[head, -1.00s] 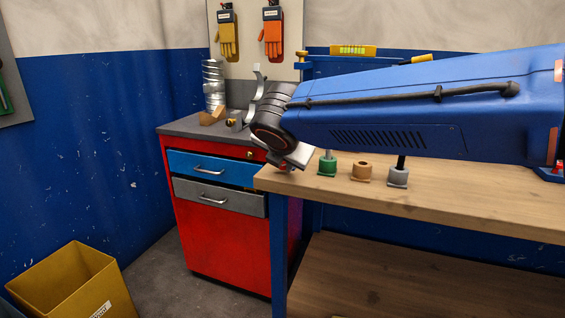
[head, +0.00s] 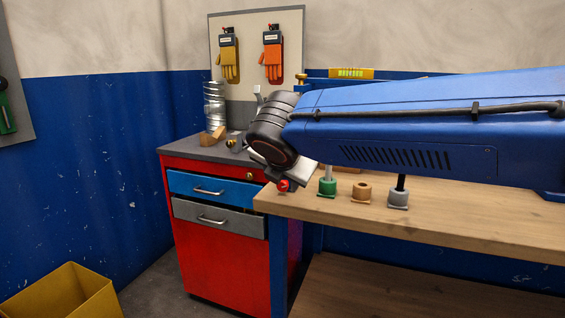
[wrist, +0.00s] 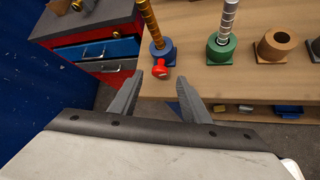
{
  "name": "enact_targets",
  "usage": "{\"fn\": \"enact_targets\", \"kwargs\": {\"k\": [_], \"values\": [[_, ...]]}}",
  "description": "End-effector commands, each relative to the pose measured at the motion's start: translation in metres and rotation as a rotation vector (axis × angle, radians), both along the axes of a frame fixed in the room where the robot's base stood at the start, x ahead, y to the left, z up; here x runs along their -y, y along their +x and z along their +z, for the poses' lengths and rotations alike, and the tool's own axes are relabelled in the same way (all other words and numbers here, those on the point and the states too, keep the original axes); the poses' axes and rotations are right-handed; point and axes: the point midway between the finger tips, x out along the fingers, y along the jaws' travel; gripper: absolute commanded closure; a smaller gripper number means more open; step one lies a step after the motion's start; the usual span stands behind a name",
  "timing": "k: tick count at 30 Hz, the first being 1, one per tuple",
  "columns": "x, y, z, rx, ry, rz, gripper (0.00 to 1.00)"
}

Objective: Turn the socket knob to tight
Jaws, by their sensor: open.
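A blue socket (wrist: 163,50) stands near the bench's left end in the wrist view, with a brass-coloured rod (wrist: 149,22) upright in it. A red knob (wrist: 159,69) sits on the socket's near side. In the head view the red knob (head: 283,186) shows at the bench corner, below my arm's end. My gripper (wrist: 160,77) is open and empty. Its fingertips lie on either side of the knob in the wrist picture, just short of it; I cannot tell the exact gap. In the head view my arm hides the blue socket and most of the gripper.
A green socket (wrist: 221,48) with a silver rod, a brown socket (wrist: 277,42) and a grey socket (head: 398,198) stand along the wooden bench (head: 440,222). A red cabinet (head: 222,258) with a silver spiral duct (head: 214,105) is at the left. A yellow bin (head: 65,294) is on the floor.

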Motion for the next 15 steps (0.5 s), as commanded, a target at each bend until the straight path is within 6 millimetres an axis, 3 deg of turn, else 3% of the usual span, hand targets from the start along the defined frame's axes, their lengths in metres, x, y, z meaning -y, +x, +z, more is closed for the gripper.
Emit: {"fn": "enact_targets", "kwargs": {"k": [15], "values": [[0.0,-0.078,0.068,0.001,0.002,0.004,0.57]]}}
